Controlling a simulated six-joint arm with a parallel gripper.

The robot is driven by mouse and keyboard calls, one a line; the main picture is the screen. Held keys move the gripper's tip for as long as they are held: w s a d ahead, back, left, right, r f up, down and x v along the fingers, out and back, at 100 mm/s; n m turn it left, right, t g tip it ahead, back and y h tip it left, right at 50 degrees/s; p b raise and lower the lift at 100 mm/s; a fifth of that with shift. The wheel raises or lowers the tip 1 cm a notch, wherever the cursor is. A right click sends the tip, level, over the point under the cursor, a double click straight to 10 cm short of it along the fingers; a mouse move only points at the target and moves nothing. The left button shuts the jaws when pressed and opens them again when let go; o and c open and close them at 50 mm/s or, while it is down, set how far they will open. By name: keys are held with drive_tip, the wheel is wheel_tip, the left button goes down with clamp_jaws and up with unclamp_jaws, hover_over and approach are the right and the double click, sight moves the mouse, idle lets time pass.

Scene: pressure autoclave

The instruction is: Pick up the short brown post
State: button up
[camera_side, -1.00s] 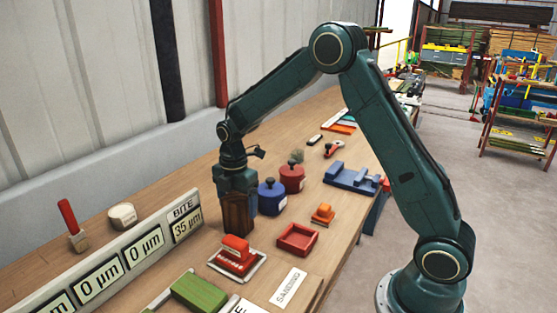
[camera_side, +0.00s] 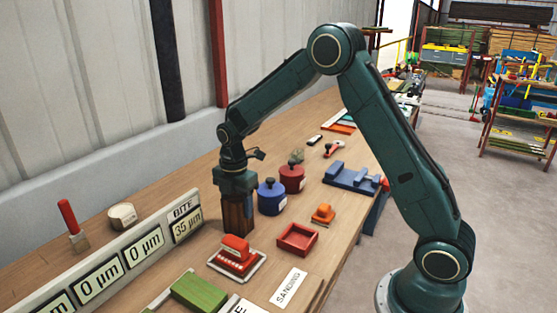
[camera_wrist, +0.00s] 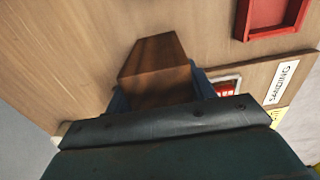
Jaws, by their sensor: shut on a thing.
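The short brown post (camera_side: 236,217) stands upright at the middle of the bench, left of the blue pot. My gripper (camera_side: 237,193) points down over it and is shut on its upper part. In the wrist view the post (camera_wrist: 155,68) shows its brown top and side between the blue jaws of my gripper (camera_wrist: 160,97). My gripper's own body hides part of the post there. I cannot tell whether the post's foot touches the bench.
A blue pot (camera_side: 271,199) and a red pot (camera_side: 291,179) stand close to the right. An orange-red sander (camera_side: 236,254) on a white tray lies in front. A red open tray (camera_side: 297,239) is right of it. The display panel (camera_side: 125,255) runs along the left.

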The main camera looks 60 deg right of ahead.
drive_tip(key=shift+r, duration=0.2)
wheel_tip(320, 180, up, 20)
drive_tip(key=shift+f, duration=0.15)
idle(0.6)
idle(0.5)
